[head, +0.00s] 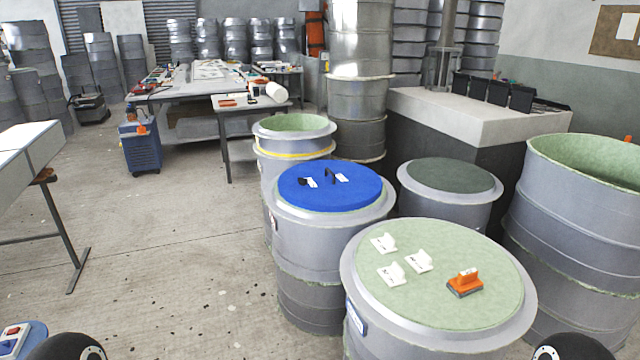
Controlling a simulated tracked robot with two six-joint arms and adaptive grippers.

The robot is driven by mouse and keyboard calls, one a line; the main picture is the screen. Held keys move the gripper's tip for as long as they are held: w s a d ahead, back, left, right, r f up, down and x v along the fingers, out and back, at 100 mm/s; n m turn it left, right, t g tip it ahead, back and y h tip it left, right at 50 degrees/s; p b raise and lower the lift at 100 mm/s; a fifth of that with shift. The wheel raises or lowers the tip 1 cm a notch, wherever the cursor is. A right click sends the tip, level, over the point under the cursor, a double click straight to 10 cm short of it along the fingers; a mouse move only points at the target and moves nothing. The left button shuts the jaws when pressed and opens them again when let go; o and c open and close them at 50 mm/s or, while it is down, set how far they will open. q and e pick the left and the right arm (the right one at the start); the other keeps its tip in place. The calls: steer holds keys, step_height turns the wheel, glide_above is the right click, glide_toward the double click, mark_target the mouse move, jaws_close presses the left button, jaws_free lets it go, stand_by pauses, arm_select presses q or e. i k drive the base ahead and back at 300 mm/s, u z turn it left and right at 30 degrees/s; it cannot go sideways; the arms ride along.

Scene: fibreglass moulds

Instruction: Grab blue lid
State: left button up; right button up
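The blue lid (330,194) is round and lies flat on top of a grey drum-shaped mould (318,262) right of centre. A dark upright handle stands near its middle, with small white pieces and a small dark item beside it. Nothing covers the lid. Neither gripper shows in the head view. Only dark rounded parts of my arms show at the bottom edge, at the left and at the right, well apart from the lid.
A nearer drum with a pale green top (438,268) carries white brackets and an orange-handled block (465,282). A drum with a dark green top (450,176), an open drum (293,124) and a tall open drum (590,200) stand around.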

mark_target(333, 186)
steer(key=u, duration=0.05)
steer(key=i, duration=0.9)
steer(key=u, duration=0.6)
steer(key=k, duration=0.75)
steer(key=u, duration=0.75)
steer(key=k, duration=0.6)
steer(key=u, duration=0.6)
steer(key=i, duration=1.4)
steer(key=z, duration=0.45)
steer(key=i, duration=1.55)
steer(key=z, duration=0.8)
steer(key=i, duration=1.15)
steer(key=z, duration=1.05)
